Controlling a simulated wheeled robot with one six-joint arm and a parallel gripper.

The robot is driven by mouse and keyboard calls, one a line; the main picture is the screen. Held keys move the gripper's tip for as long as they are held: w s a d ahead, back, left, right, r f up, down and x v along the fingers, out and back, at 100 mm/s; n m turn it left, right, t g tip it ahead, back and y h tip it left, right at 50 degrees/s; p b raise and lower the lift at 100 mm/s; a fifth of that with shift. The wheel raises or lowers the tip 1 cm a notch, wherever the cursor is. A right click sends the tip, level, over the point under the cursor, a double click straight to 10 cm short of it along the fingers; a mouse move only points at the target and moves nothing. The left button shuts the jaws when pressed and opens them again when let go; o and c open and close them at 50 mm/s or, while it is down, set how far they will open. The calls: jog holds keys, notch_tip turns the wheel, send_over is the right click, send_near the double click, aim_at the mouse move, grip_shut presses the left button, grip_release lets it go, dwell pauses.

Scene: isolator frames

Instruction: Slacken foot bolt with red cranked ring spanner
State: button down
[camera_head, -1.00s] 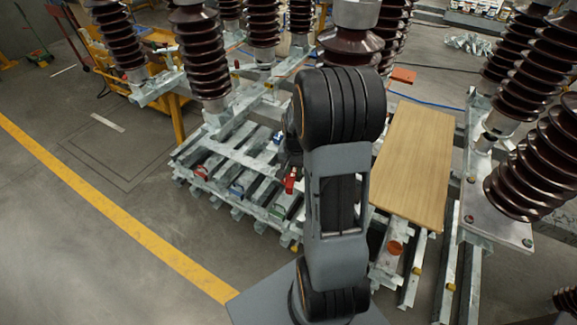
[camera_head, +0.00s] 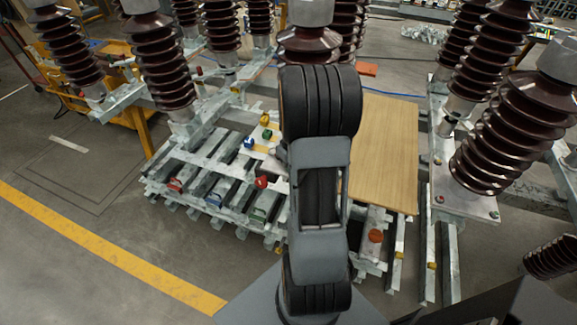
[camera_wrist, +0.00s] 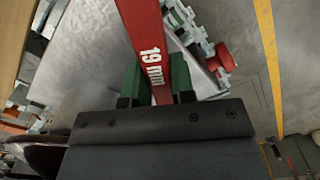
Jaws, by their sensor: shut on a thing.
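In the wrist view a red spanner (camera_wrist: 143,25), marked "19 mm", runs up out of the picture between the green fingers of my gripper (camera_wrist: 156,78). The fingers are shut on its shank. Its ring end is outside the wrist view. In the head view I cannot make out the gripper or the spanner. Coloured bolt heads show on the galvanised steel there: a red one (camera_head: 262,182) left of my arm, an orange-red one (camera_head: 376,235) right of it, and a small red one (camera_head: 440,198) on an insulator foot. I cannot tell which is the foot bolt.
Brown ribbed insulators (camera_head: 508,125) stand close on the right and others at the back left. A wooden board (camera_head: 385,150) lies right of my arm. Open floor with a yellow line (camera_head: 110,255) is at the left.

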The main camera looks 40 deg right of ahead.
jog(key=shift+r, duration=0.1)
jog(key=shift+r+p, duration=0.9)
jog(key=shift+r, duration=0.15)
